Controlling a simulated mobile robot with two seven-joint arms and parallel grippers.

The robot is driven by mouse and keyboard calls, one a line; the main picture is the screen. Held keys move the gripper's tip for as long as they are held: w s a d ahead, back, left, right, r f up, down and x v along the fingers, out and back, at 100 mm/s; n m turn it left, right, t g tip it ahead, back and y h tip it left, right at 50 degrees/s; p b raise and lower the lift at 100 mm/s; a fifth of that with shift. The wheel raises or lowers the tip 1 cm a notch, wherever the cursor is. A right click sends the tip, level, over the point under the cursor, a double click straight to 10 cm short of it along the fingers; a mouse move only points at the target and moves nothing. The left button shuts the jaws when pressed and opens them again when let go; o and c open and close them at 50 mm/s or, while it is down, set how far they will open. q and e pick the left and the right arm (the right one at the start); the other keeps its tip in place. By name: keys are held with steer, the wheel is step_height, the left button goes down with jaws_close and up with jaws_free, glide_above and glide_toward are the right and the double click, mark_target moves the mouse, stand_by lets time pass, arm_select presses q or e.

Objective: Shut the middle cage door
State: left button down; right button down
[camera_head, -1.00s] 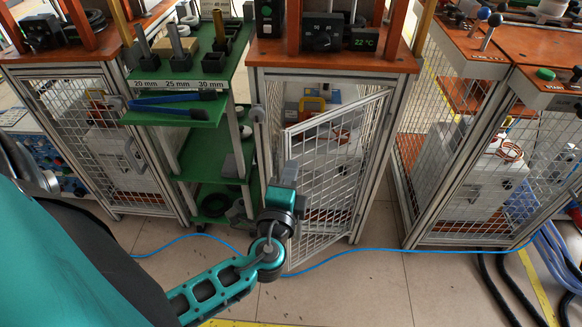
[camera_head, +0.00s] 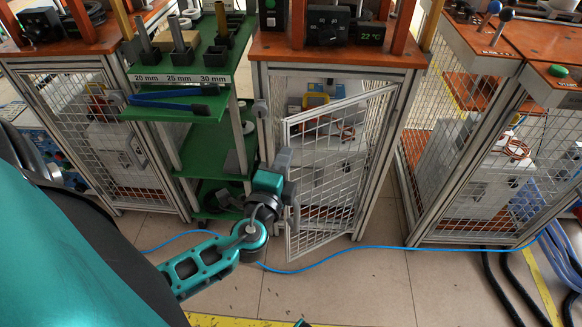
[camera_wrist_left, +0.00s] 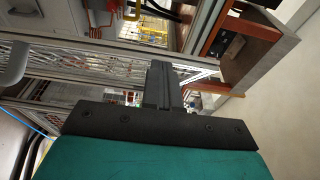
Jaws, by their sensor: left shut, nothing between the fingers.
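The middle cage door (camera_head: 325,178) is a white-framed wire mesh panel hinged on its right side. It stands partly open, its free left edge swung out toward me. My left gripper (camera_head: 285,160) is shut and empty at that free edge, around mid-height of the door. Whether it touches the frame I cannot tell. In the left wrist view the closed black fingers (camera_wrist_left: 163,85) point at the mesh door (camera_wrist_left: 95,62).
A green shelf rack (camera_head: 215,106) with tools stands close left of the middle cage. Other mesh cages stand at left (camera_head: 100,140) and right (camera_head: 470,165). A blue cable (camera_head: 330,256) crosses the floor below the door.

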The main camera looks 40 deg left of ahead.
arm_select(q)
steer(key=w+a+m+h+b, duration=0.2)
steer(key=w+a, duration=0.3)
steer(key=a, duration=0.4)
steer(key=shift+w+a+t+h+b, duration=0.2)
steer(key=shift+t+h+b, duration=0.2)
steer(key=shift+h+b, duration=0.35)
steer(key=shift+d+r, duration=0.1)
steer(key=shift+d, duration=0.05)
